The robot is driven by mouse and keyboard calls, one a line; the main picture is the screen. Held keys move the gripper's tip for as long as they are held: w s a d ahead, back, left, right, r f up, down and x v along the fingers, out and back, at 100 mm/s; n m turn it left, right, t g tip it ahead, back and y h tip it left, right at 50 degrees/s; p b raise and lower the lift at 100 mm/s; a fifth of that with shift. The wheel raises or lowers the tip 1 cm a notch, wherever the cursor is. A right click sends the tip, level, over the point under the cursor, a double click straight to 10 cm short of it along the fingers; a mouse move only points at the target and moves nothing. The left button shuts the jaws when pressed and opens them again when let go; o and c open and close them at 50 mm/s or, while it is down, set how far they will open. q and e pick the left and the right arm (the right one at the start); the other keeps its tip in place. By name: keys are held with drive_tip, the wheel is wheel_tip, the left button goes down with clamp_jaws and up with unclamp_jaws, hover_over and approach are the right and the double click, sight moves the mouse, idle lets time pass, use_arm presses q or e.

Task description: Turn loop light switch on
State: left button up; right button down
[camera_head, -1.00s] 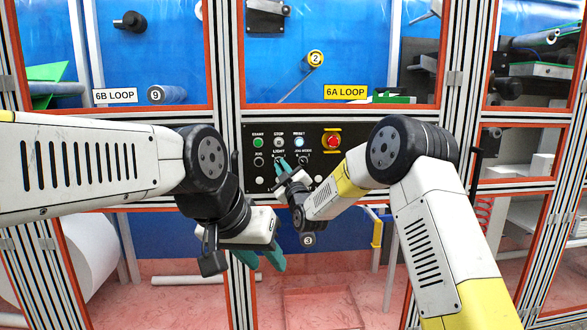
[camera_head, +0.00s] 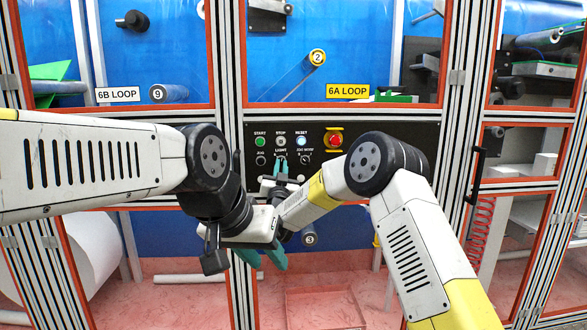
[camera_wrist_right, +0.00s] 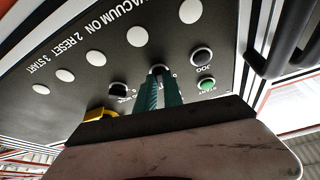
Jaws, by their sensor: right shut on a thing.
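The light switch (camera_head: 281,158) is a small black knob under the LIGHT label on the black control panel (camera_head: 340,170). My right gripper (camera_head: 281,168) reaches it from below, and its teal fingers are shut on the switch. In the right wrist view the fingers (camera_wrist_right: 160,92) meet around the light switch (camera_wrist_right: 157,70), whose outer part they hide. Which way the switch points cannot be told. My left gripper (camera_head: 263,258) hangs below the panel, empty, with its teal fingers apart.
Start, stop and reset buttons sit above the switch, with a jog knob (camera_head: 261,160) to its left and another knob (camera_head: 305,160) to its right. A red emergency button (camera_head: 334,140) is further right. Orange-edged frames and a door handle (camera_head: 478,175) stand nearby.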

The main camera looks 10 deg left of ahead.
drive_tip(key=m+h, duration=0.1)
drive_tip(key=m, duration=0.2)
drive_tip(key=m+h, duration=0.1)
drive_tip(key=m, duration=0.2)
drive_tip(key=r+m+h, duration=0.1)
drive_tip(key=m+h, duration=0.1)
drive_tip(key=m, duration=0.1)
drive_tip(key=shift+a+g, duration=0.25)
drive_tip(key=shift+g, duration=0.15)
drive_tip(key=shift+m+h, duration=0.3)
drive_tip(key=c, duration=1.6)
unclamp_jaws()
drive_tip(key=shift+o, duration=1.1)
drive_tip(key=shift+w+d+f, duration=0.1)
drive_tip(key=shift+w+f, duration=0.05)
drive_tip(key=shift+s+f, duration=0.15)
drive_tip(key=shift+s, duration=0.05)
drive_tip(key=v, duration=0.7)
drive_tip(key=shift+s, duration=0.25)
